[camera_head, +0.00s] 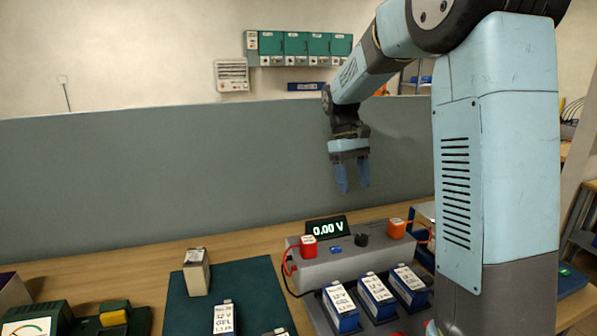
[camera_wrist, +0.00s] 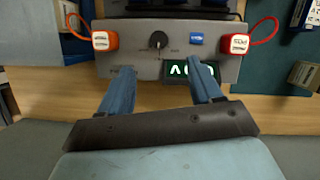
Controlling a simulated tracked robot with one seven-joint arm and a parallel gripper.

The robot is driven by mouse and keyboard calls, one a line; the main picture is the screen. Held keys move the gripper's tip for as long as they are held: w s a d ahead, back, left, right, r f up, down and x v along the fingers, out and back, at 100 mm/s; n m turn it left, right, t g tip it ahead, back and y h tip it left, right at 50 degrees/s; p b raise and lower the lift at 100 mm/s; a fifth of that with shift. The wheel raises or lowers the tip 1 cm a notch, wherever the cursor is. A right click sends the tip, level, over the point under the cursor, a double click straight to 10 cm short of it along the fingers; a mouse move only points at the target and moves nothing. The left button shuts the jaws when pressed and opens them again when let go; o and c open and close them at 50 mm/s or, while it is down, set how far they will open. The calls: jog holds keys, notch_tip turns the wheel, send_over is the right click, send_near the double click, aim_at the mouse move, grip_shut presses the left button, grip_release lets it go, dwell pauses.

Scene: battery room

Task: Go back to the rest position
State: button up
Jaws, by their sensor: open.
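My gripper (camera_head: 352,178) hangs from the raised arm, fingers pointing down, above the back of the bench in the head view. Its two blue fingers are apart with nothing between them.
Several blue and white batteries (camera_head: 375,293) stand in front of the tester. A dark green mat (camera_head: 240,283) to its left carries a beige battery (camera_head: 196,272) and a blue one (camera_head: 224,318). A grey partition (camera_head: 150,180) rises behind the bench. A green device (camera_head: 40,318) stands front left.

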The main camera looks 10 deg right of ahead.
jog(key=s+r+m+t, duration=0.1)
jog(key=s+t, duration=0.2)
jog(key=s, duration=0.5)
jog(key=s+d+r+m+t+y, duration=0.1)
jog(key=s+r+m+t, duration=0.1)
jog(key=s, duration=0.7)
jog(key=s+r+m+t, duration=0.1)
jog(key=s+t, duration=0.3)
jog(key=s, duration=0.5)
jog(key=shift+d+r+m+y, duration=0.15)
jog(key=shift+r+m+y, duration=0.05)
jog(key=shift+m+y, duration=0.1)
